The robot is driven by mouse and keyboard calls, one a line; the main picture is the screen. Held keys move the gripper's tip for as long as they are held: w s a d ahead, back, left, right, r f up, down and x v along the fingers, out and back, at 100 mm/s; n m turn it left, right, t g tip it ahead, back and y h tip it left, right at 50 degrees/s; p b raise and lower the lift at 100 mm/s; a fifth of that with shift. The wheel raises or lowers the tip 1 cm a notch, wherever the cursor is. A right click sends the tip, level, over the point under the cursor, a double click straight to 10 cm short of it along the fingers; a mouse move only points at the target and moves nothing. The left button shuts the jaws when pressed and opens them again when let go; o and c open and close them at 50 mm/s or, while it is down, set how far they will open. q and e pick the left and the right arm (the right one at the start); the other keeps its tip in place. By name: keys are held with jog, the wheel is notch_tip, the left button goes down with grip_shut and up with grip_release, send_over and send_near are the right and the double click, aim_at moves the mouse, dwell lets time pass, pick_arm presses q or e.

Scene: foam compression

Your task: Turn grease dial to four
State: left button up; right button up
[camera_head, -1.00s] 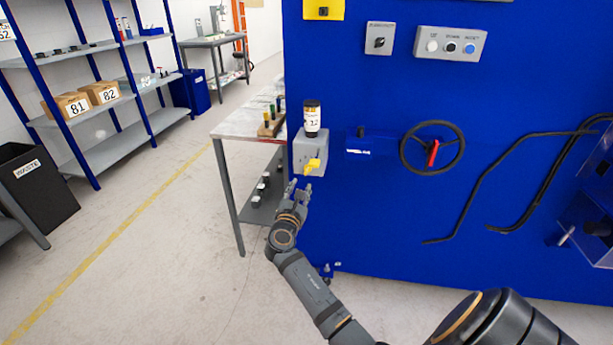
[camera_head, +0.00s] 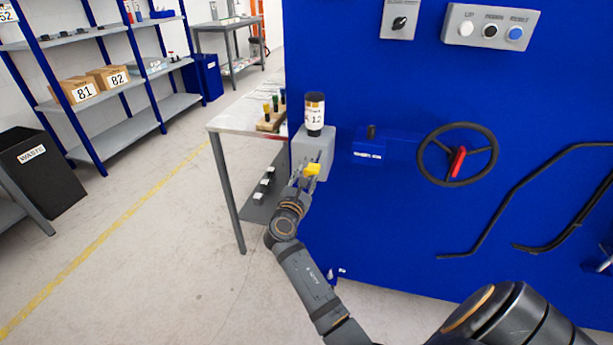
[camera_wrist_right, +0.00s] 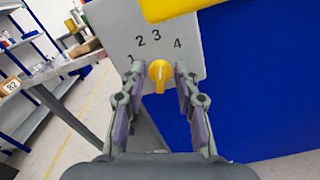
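The yellow grease dial (camera_head: 312,169) is on the front of a grey box (camera_head: 325,150) on the blue machine. In the right wrist view the dial knob (camera_wrist_right: 159,74) sits below the printed numbers 2, 3 and 4; a mark at the left is partly hidden by a finger. The knob's narrow grip points roughly down in that view. My right gripper (camera_wrist_right: 160,70) is open, with one finger on each side of the knob and small gaps visible. In the head view the right gripper (camera_head: 304,176) is at the dial. My left gripper is out of view.
A bottle (camera_head: 315,115) with a label stands on the grey box. A handwheel (camera_head: 457,155) with a red handle is to the right. A table (camera_head: 240,119) with a small rack (camera_head: 270,122) stands close on the left. A yellow surface (camera_wrist_right: 175,8) crosses the top of the wrist view.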

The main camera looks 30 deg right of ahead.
jog(key=shift+c, duration=1.2)
grip_shut()
jog(key=m, duration=0.3)
jog(key=shift+f+b, duration=0.1)
jog(key=shift+b, duration=0.3)
jog(key=shift+d+m+b, duration=0.1)
jog(key=shift+m+b, duration=0.3)
jog(key=shift+m, duration=0.7)
jog(key=shift+s+m+b, duration=0.1)
jog(key=shift+m+b, duration=0.4)
jog(key=shift+m, duration=0.7)
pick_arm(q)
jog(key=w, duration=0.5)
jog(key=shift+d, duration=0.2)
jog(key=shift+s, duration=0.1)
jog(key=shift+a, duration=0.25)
